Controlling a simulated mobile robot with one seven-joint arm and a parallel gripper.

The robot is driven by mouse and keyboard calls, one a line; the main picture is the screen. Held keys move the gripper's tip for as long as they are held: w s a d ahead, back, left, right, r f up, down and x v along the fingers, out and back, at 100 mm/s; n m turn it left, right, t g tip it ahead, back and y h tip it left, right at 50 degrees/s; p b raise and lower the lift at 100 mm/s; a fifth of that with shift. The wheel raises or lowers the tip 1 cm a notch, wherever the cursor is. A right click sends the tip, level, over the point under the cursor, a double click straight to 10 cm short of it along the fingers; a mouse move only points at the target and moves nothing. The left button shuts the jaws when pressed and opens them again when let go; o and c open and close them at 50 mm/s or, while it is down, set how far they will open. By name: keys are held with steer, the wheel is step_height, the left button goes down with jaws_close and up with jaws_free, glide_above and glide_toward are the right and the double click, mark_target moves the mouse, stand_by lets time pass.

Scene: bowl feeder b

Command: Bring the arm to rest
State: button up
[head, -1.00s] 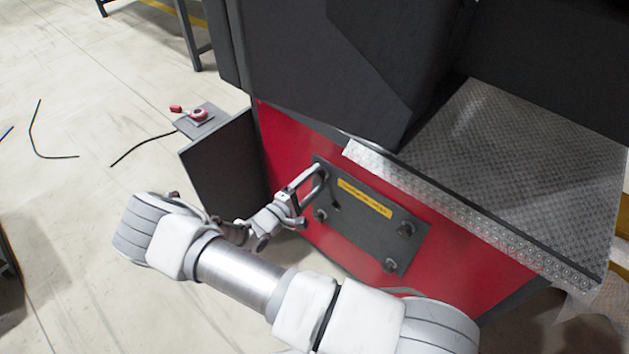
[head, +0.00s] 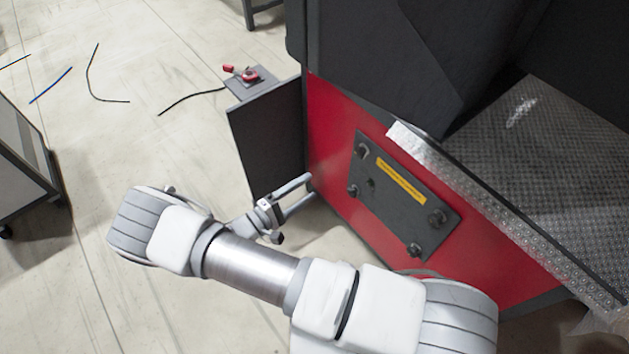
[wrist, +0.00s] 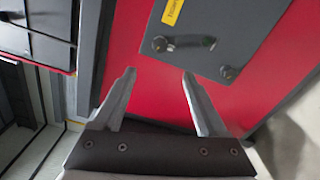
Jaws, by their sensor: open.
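My gripper (head: 311,189) is open and empty in front of the red machine panel (head: 330,125), left of the dark cover plate in the head view. In the wrist view the two fingers (wrist: 158,90) stand apart with red panel between and behind them. The cover plate (head: 408,212) has a yellow label and several dark knobs at its corners; it also shows at the top of the wrist view (wrist: 215,35). My arm reaches across the lower part of the head view. Whether a fingertip touches the panel I cannot tell.
A dark box (head: 268,140) with a red switch (head: 241,73) on top stands left of the panel. A textured metal ledge (head: 500,190) runs along the right. A grey cart (head: 20,160) is at the far left. Cables lie on the otherwise open floor.

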stand_by(0.6)
steer(key=s+d+r+m+g+y, duration=0.2)
steer(key=d+r+m+g+y, duration=0.15)
steer(key=r+g, duration=0.45)
steer(key=s+d+r+m+g+y, duration=0.1)
steer(key=d+r+m+g+y, duration=0.3)
steer(key=r, duration=0.9)
steer(key=s+d+r+m+t+y, duration=0.1)
steer(key=s+d+r+t+y, duration=0.25)
steer(key=s+r, duration=0.4)
steer(key=s+d+r+m+t+y, duration=0.25)
steer(key=s+r+y, duration=0.2)
steer(key=r, duration=0.55)
step_height(320, 180, up, 18)
steer(key=s+t+p, duration=0.1)
steer(key=p, duration=1.7)
steer(key=shift+d+f+n+h, duration=0.2)
steer(key=shift+d+n+h, duration=0.1)
steer(key=shift+d+h, duration=0.15)
steer(key=shift+s, duration=0.2)
